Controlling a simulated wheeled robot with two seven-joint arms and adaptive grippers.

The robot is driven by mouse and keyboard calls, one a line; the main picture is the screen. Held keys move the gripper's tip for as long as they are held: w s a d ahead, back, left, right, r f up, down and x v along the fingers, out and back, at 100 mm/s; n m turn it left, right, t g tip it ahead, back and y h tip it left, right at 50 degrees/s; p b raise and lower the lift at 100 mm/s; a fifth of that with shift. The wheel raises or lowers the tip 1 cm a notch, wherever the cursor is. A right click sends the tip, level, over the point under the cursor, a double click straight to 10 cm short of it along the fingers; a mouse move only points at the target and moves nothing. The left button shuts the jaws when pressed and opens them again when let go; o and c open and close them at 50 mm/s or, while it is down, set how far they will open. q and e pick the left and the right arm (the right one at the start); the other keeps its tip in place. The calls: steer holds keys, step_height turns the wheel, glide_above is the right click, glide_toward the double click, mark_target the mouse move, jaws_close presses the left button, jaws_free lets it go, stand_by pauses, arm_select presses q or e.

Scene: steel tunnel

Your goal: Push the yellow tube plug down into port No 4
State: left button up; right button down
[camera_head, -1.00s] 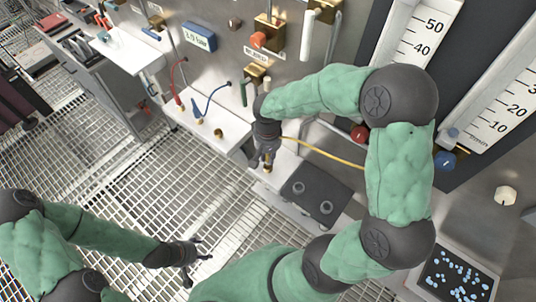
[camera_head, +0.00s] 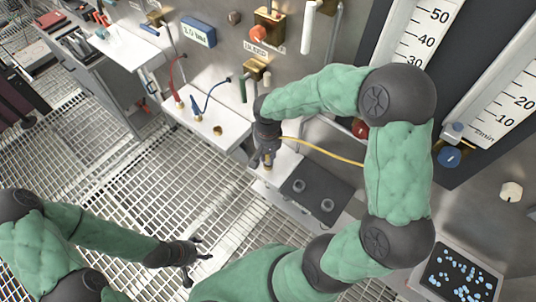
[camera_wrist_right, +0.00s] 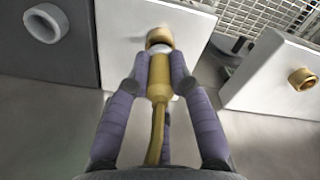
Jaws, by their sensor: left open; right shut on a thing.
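My right gripper (camera_head: 267,160) is shut on the yellow tube plug (camera_wrist_right: 159,78), above a white block (camera_wrist_right: 122,20). In the right wrist view, the plug's pale front end is at the mouth of a brass port ring (camera_wrist_right: 159,36) in that block. I cannot tell how deep it sits, and no port number is readable. The yellow tube (camera_head: 322,150) runs off to the right and passes behind my right arm in the head view. My left gripper (camera_head: 197,257) is open and empty over the floor grating, far from the port.
A second white block (camera_head: 232,137) to the left has an empty brass port (camera_head: 218,130), plus red and blue tube plugs (camera_head: 197,112). A dark plate (camera_head: 314,188) with two round fittings lies to the right. A steel wall panel stands behind; open grating lies in front.

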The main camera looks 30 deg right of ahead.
steer(key=shift+f+b, duration=0.5)
steer(key=shift+f, duration=0.2)
steer(key=c, duration=1)
jaws_free()
steer(key=shift+c, duration=0.2)
step_height(320, 180, up, 12)
steer(key=shift+r, duration=0.1)
